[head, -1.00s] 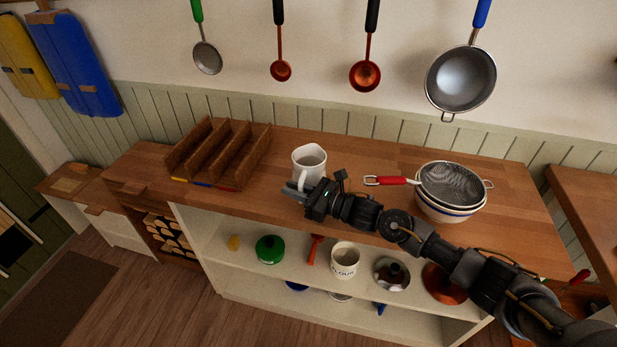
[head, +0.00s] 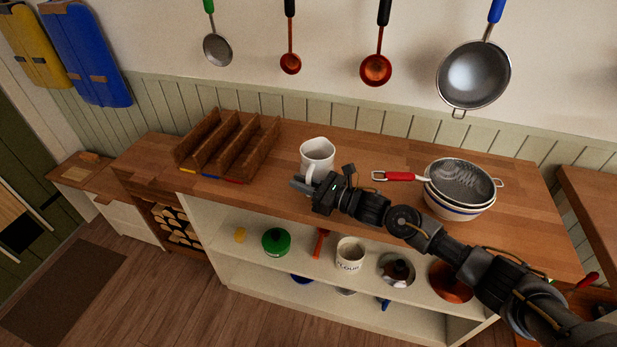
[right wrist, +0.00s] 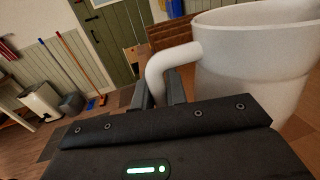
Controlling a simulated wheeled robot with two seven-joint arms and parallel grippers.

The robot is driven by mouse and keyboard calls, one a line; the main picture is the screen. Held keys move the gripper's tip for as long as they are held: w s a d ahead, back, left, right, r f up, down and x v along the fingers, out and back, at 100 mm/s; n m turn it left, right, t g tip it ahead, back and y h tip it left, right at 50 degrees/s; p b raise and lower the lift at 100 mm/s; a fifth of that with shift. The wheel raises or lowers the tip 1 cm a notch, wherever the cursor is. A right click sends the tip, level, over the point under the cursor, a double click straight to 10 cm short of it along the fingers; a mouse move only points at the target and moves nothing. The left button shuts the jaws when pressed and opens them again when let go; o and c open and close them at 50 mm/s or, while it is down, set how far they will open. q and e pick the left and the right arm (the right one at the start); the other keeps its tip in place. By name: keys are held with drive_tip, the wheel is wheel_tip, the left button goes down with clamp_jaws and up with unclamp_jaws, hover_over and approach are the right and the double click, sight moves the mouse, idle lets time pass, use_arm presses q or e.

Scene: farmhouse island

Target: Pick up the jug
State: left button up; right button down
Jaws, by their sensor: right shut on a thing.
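The white jug (head: 318,154) stands upright on the wooden counter, or very slightly above it; I cannot tell which. Its handle faces my right gripper (head: 307,186), which reaches in from the right. In the right wrist view the jug (right wrist: 255,65) fills the right side, and its handle (right wrist: 168,66) runs down between the two dark fingers of my right gripper (right wrist: 160,92). The gripper is shut on the handle. The handle's lower end is hidden behind the gripper body. My left gripper is not in view.
A wooden divided rack (head: 228,146) stands left of the jug. A red-handled sieve (head: 460,180) rests on a bowl (head: 455,208) to the right. Ladles and a strainer (head: 474,76) hang on the wall. Shelves below hold a flour pot (head: 350,254) and lids.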

sight(310, 176)
drive_tip(key=shift+r, duration=0.65)
wheel_tip(310, 176, up, 2)
drive_tip(key=shift+s+r+b, duration=0.1)
drive_tip(key=shift+r+b, duration=0.05)
drive_tip(key=shift+b, duration=0.3)
drive_tip(key=s+r+b, duration=0.4)
drive_tip(key=s+r, duration=0.5)
drive_tip(key=s, duration=0.5)
drive_tip(key=shift+a+r, duration=0.15)
drive_tip(key=shift+r, duration=0.15)
drive_tip(key=c, duration=2)
unclamp_jaws()
clamp_jaws()
drive_tip(key=shift+w, duration=0.1)
